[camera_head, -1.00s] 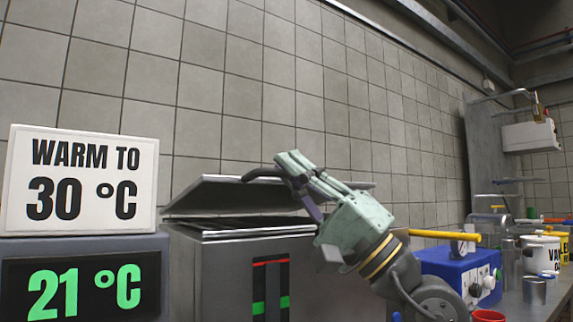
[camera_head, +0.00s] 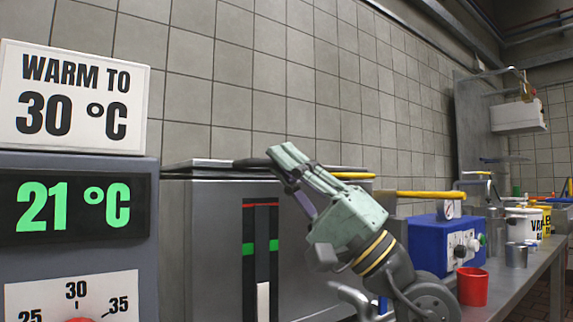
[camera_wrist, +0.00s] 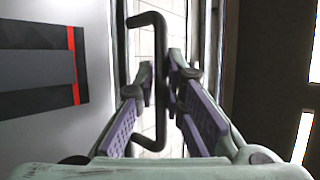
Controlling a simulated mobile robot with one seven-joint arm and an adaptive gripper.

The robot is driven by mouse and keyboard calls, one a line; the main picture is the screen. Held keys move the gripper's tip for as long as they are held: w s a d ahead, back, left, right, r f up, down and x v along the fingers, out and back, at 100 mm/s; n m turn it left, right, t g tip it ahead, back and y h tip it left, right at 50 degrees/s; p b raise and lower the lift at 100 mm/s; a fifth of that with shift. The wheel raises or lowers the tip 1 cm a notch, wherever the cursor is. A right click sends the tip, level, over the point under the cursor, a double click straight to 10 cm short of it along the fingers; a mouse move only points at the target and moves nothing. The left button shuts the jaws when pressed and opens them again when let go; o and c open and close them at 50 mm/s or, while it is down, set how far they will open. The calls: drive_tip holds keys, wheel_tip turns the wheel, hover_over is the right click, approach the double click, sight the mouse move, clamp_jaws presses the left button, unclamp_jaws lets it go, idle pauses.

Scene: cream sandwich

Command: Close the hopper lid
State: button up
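The hopper (camera_head: 205,235) is a grey metal box in the middle of the head view. Its lid (camera_head: 202,164) shows as a thin, nearly level plate along the box top; I cannot tell whether it is fully seated. The lid's dark handle (camera_head: 252,162) is at my gripper's tips; in the wrist view the bent handle (camera_wrist: 160,75) runs between my fingers. My gripper (camera_head: 284,175) reaches in from the right over the hopper's front edge. Its purple-padded fingers (camera_wrist: 160,78) stand apart, with a small gap beside the handle. Part of the lid is hidden behind my gripper.
A sign (camera_head: 72,100) and a green temperature display (camera_head: 75,207) stand at the left. A blue box (camera_head: 432,245), a yellow-handled item (camera_head: 432,195), a red cup (camera_head: 472,286) and several containers stand on the right-hand bench. The tiled wall is behind.

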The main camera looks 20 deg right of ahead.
drive_tip(key=o, duration=0.5)
drive_tip(key=shift+w+f, duration=0.1)
drive_tip(key=shift+f, duration=0.05)
drive_tip(key=shift+c, duration=0.2)
drive_tip(key=v, duration=1.2)
